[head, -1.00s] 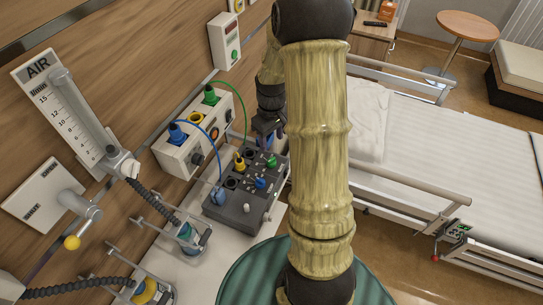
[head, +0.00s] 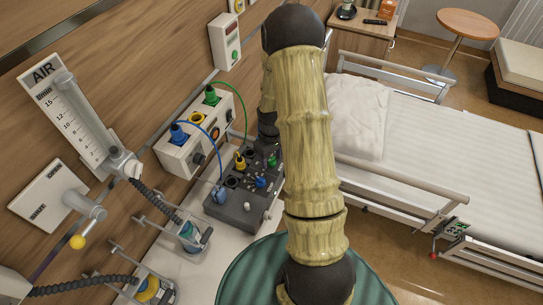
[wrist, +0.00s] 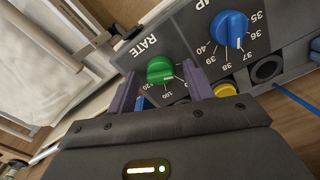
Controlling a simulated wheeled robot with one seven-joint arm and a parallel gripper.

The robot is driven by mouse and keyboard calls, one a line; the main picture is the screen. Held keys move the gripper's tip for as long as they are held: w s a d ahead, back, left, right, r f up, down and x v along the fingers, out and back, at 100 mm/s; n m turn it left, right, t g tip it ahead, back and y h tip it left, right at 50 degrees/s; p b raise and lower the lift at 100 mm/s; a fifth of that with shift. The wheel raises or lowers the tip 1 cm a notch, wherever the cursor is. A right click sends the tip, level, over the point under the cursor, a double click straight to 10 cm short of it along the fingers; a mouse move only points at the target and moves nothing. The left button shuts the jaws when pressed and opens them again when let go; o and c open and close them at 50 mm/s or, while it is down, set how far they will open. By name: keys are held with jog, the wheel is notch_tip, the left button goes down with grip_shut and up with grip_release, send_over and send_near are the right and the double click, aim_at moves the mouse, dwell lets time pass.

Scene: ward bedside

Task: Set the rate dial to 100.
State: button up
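The green rate dial (wrist: 160,69) sits under the word RATE on a dark grey panel (wrist: 192,26) in the wrist view. Numbers including 100 show on its near side; its exact setting is too small to read. My gripper (wrist: 160,72) is open, with its two purple fingers apart on either side of the dial in the picture. I cannot tell whether either finger touches it. In the head view the green dial (head: 272,160) is at the right of the grey control unit (head: 232,213). My arm mostly hides the gripper there.
A blue hose (head: 219,150) and green hose (head: 238,92) run nearby. A bed rail (head: 400,176) stands right of the unit.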

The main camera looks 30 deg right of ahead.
jog(key=c, duration=0.9)
jog(key=shift+m, duration=0.3)
jog(key=m+b, duration=0.1)
jog(key=m, duration=0.7)
jog(key=shift+m+b, duration=0.3)
jog(key=shift+m, duration=0.1)
jog(key=m, duration=0.4)
jog(key=shift+w, duration=0.1)
jog(key=shift+m+p, duration=0.45)
jog(key=shift+m, duration=1.75)
